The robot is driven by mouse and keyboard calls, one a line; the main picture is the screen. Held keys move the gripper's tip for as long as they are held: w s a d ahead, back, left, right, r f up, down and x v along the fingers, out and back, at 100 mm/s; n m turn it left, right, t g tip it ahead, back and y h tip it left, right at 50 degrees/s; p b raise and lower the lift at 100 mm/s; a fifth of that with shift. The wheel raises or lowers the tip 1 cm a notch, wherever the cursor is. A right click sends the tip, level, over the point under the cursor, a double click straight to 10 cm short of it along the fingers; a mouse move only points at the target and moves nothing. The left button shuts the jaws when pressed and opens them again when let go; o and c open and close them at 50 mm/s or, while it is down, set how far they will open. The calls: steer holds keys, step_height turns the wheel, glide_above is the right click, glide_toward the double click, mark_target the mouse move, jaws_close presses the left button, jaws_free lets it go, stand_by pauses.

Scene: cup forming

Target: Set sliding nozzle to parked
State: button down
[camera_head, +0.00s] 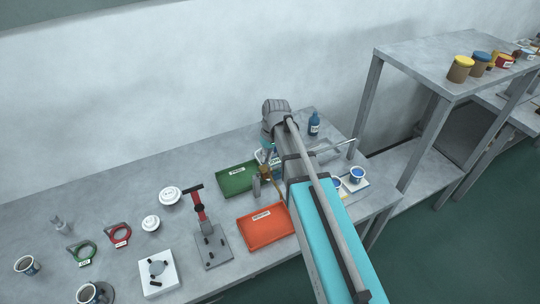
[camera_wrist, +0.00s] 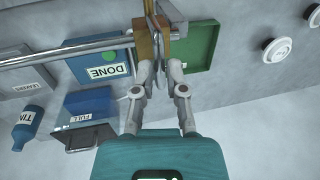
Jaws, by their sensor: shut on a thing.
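The sliding nozzle appears to be the brown block (camera_wrist: 145,42) at the end of a horizontal silver rail (camera_wrist: 65,52) in the wrist view. In the head view the brown block (camera_head: 265,172) shows just left of my arm, between the green and orange trays. My gripper (camera_wrist: 160,66) has its two grey fingers closed in around the lower part of the block and a thin grey plate beside it. The exact contact is hard to see. In the head view the rail (camera_head: 337,147) comes out to the right behind my arm; its middle is hidden. No parked mark is readable.
A green tray (camera_head: 237,179) and an orange tray (camera_head: 265,226) lie left of my arm. A red-handled press (camera_head: 200,211) stands further left. A blue bottle (camera_head: 314,124) is behind the arm. In the wrist view, a blue DONE box (camera_wrist: 100,66) and a FULL box (camera_wrist: 85,104) sit left.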

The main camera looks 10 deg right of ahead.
steer(key=shift+w+a, duration=0.2)
steer(key=c, duration=0.7)
jaws_free()
steer(key=shift+a, duration=0.1)
steer(key=shift+s, duration=0.1)
steer(key=shift+r, duration=0.1)
